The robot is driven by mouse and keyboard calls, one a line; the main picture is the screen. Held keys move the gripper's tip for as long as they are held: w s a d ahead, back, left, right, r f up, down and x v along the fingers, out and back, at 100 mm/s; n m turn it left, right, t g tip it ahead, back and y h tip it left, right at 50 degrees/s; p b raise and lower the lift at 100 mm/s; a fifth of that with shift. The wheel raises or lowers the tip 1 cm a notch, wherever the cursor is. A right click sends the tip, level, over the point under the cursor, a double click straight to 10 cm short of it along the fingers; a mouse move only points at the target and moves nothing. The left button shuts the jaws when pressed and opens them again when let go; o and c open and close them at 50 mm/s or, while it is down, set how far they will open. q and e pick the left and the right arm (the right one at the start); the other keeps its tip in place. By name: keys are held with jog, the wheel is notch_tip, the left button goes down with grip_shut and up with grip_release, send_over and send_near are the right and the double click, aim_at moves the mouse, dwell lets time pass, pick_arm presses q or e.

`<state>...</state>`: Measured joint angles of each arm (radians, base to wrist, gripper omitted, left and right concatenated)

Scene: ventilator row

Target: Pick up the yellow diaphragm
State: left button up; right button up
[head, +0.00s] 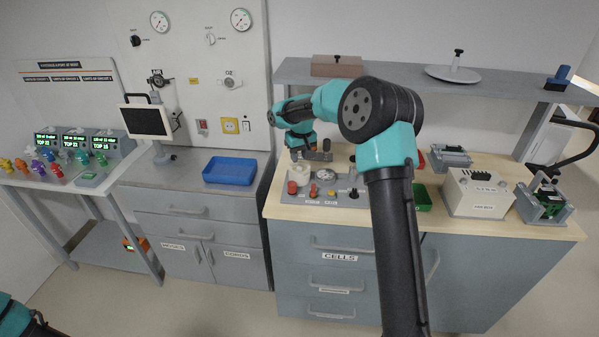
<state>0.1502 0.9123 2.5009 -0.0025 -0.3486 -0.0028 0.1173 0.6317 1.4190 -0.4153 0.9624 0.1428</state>
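Several small coloured pieces stand on the left table. One of them looks yellow (57,170), but it is too small to tell if it is the diaphragm. A small yellow spot (331,193) also shows on the grey panel unit on the right counter. My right gripper (312,156) is over the back of that unit, beside a pale cup (299,171), far from the coloured pieces. Its fingers are too small and dark to read, and I see nothing held in it. My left gripper is out of view; only part of my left arm shows at the lower left.
A blue tray (230,170) lies on the middle cabinet, beside a monitor on a stand (147,120). A green tray (422,197) is partly behind my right arm. A white box (478,192) stands right of it. A shelf (440,82) overhangs the right counter.

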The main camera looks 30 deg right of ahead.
aim_at(300, 167)
notch_tip(300, 167, down, 4)
jog(key=shift+w+d+r, duration=0.15)
jog(key=shift+r, duration=0.05)
jog(key=shift+f, duration=0.95)
jog(key=shift+o, duration=0.3)
jog(key=c, duration=0.5)
jog(key=shift+w+f, duration=0.15)
jog(key=shift+f, duration=0.05)
jog(key=shift+c, duration=0.4)
jog(key=shift+r, duration=0.2)
grip_shut()
